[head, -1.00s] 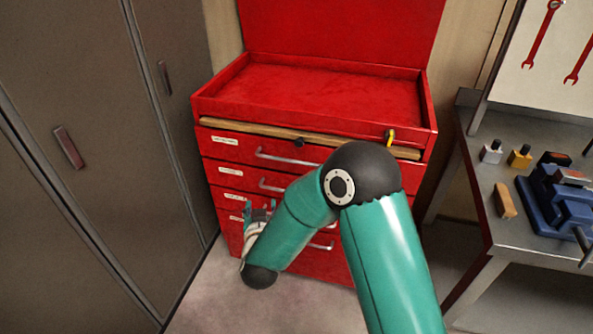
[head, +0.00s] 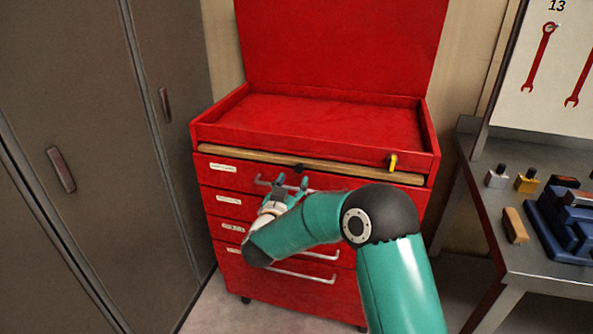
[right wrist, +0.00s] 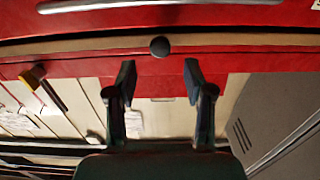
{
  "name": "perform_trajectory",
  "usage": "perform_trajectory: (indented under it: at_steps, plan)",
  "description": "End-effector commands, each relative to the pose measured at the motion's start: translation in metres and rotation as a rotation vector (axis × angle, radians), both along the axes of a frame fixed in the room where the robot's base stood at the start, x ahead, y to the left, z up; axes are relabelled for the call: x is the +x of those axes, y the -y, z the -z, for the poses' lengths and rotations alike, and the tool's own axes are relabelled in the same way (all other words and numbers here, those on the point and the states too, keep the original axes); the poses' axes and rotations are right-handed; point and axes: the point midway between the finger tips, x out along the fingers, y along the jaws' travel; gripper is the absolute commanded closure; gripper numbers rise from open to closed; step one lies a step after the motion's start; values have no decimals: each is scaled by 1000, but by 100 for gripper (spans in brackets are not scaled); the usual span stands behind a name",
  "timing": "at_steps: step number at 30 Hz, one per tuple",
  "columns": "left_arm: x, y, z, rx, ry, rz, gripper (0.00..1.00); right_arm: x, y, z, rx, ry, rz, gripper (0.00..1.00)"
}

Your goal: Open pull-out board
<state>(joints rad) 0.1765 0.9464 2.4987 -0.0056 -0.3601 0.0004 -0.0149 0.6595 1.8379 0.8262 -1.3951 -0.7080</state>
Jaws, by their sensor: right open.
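The pull-out board (head: 345,167) is a thin wooden strip under the top tray of the red tool cabinet (head: 205,172). It looks pushed in, with its front edge near the cabinet face. A black knob (head: 299,167) sits at its middle. My right gripper (head: 291,183) is open and empty, just below the knob in the head view, with its fingers pointing up toward it. In the right wrist view the knob (right wrist: 159,46) lies centred beyond and between the open fingertips (right wrist: 160,70), apart from them. My left gripper is out of view.
A yellow key-like piece (head: 392,161) sticks out near the board's right end. Drawer handles (head: 305,277) project below. Grey lockers (head: 80,120) stand at left. A metal bench (head: 490,235) with a blue vise (head: 565,225) stands at right.

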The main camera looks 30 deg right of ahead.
Motion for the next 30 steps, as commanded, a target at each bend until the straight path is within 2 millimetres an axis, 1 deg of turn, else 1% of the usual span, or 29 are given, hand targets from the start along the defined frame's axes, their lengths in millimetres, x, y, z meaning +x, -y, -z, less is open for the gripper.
perform_trajectory:
  at_steps: [1, 3, 9, 13, 22, 29, 30]
  plan:
    - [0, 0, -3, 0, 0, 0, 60, 7, 9, -1, 0, 1, 3, 48]
    - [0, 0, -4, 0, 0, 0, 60, 15, 19, -1, 1, 1, 3, 48]
    - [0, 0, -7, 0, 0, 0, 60, 32, 38, 0, 0, 0, 2, 48]
    - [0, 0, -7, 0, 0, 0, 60, 36, 43, 0, 1, -1, 0, 48]
    - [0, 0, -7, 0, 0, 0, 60, 37, 44, 0, 0, 0, -1, 48]
    - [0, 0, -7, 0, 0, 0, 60, 37, 44, 0, 0, 0, 0, 86]
    - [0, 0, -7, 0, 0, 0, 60, 37, 44, 0, 0, 0, 0, 93]
